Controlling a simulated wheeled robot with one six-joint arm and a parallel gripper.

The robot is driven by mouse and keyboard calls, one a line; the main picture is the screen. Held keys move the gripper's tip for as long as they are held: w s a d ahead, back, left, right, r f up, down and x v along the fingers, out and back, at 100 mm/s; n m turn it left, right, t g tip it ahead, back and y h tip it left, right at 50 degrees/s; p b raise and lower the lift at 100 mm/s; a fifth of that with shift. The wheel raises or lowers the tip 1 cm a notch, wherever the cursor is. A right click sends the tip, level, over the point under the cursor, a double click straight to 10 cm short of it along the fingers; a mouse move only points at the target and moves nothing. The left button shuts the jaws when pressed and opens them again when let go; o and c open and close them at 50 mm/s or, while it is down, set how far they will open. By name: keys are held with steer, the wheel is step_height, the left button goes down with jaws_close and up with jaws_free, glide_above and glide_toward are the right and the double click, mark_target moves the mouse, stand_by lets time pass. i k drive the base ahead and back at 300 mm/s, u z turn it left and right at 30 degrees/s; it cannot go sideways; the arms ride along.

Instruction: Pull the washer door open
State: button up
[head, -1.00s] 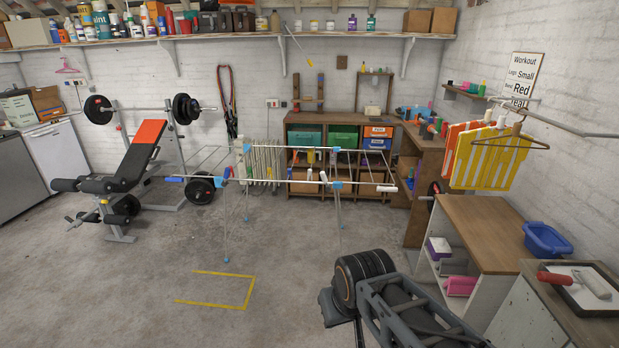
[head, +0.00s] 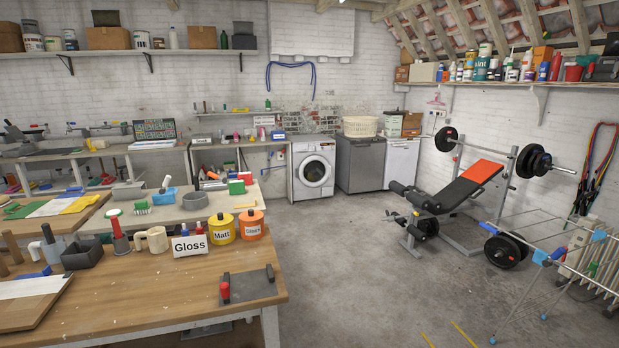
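The washer (head: 312,168) is a white front-loader against the far brick wall, at the picture's middle. Its round door (head: 314,171) has a dark glass and a pale ring, and it looks shut. It is too far away to make out a handle. My gripper is not in the head view now.
A grey appliance (head: 361,163) and a white one (head: 401,164) stand right of the washer. A workbench with paint tins (head: 221,228) fills the near left. A weight bench (head: 455,190) and drying rack (head: 548,255) stand right. The concrete floor (head: 350,240) between is clear.

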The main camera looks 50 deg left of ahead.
mark_target(316, 173)
steer(key=u, duration=1.6)
steer(key=i, duration=1)
steer(key=z, duration=0.3)
steer(key=i, duration=4.95)
steer(key=u, duration=0.4)
steer(key=i, duration=2.3)
steer(key=u, duration=0.55)
steer(key=i, duration=1.35)
steer(key=u, duration=0.2)
